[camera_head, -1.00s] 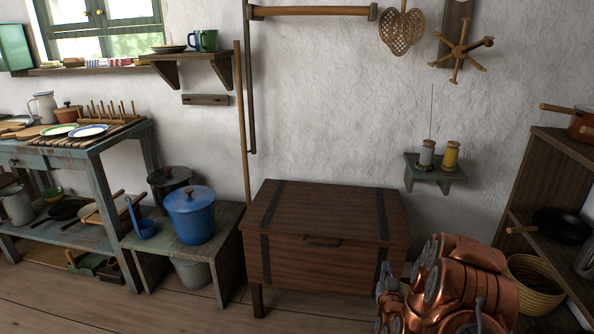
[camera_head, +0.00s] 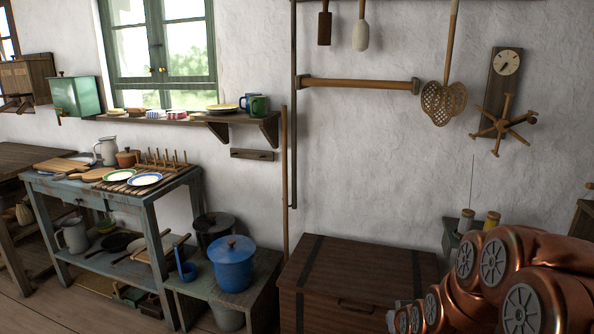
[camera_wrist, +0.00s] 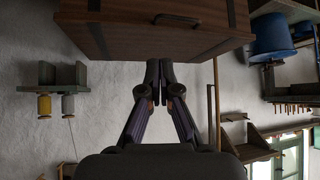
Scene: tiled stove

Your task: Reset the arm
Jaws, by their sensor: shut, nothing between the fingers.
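My gripper (camera_wrist: 160,72) shows in the wrist view, with its two dark fingers together and nothing between them. In that view the picture is upside down, and the fingertips appear in front of the white wall near the edge of the brown wooden chest (camera_wrist: 150,38). I cannot tell how far they are from the chest. In the head view my copper-coloured arm is folded at the lower right, and the gripper itself is not visible there. The chest (camera_head: 360,268) stands closed against the wall, left of my arm.
A blue pot (camera_head: 233,265) stands on a low bench beside the chest. A blue-grey table (camera_head: 150,197) with plates and a rack is at the left. A small shelf with two spools (camera_head: 466,221) is behind my arm. A wooden pole (camera_head: 285,180) leans on the wall.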

